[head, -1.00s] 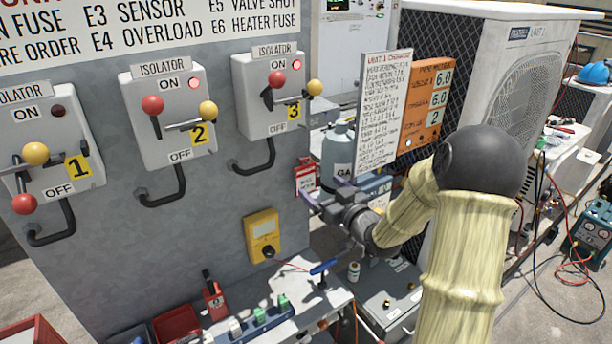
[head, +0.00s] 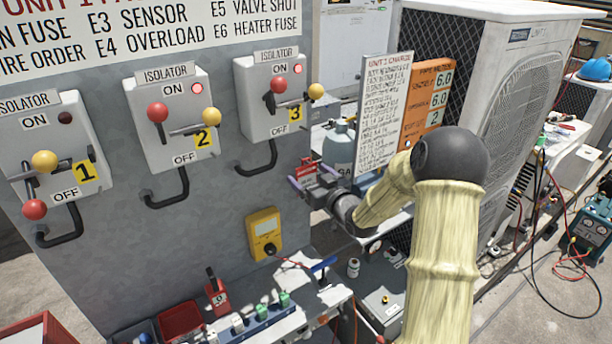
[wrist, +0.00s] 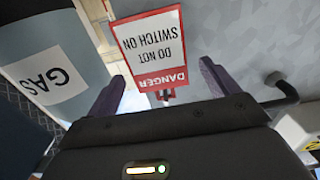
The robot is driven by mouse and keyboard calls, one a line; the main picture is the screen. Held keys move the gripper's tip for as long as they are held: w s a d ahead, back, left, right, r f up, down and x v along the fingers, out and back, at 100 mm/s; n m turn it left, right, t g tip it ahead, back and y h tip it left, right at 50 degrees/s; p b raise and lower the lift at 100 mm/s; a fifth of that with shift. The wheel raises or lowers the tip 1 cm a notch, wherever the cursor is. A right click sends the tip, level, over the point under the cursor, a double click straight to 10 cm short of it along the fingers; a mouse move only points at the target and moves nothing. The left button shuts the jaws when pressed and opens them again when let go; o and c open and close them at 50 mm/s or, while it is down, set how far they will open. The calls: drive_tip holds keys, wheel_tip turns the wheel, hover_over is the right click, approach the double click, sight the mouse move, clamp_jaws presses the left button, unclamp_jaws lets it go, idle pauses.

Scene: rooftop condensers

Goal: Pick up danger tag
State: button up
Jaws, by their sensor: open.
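The danger tag is a red and white card reading "DANGER DO NOT SWITCH ON". In the wrist view the danger tag (wrist: 152,47) appears upside down, hanging from a small red piece at its DANGER end. In the head view the tag (head: 306,171) is at the right edge of the grey panel, mostly hidden by my gripper. My gripper (head: 311,178) is open. In the wrist view my gripper (wrist: 162,76) has one purple finger on each side of the tag's lower end in the picture, with nothing held between them.
A gas cylinder (wrist: 55,60) stands close on the left in the wrist view. The grey panel (head: 215,235) carries isolators with handles, including isolator 3 (head: 268,95), and a yellow meter (head: 264,232). A white written board (head: 384,112) stands right of my gripper. A cluttered bench lies below.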

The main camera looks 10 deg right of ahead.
idle(0.4)
drive_tip(key=c, duration=1.3)
drive_tip(key=shift+b, duration=0.3)
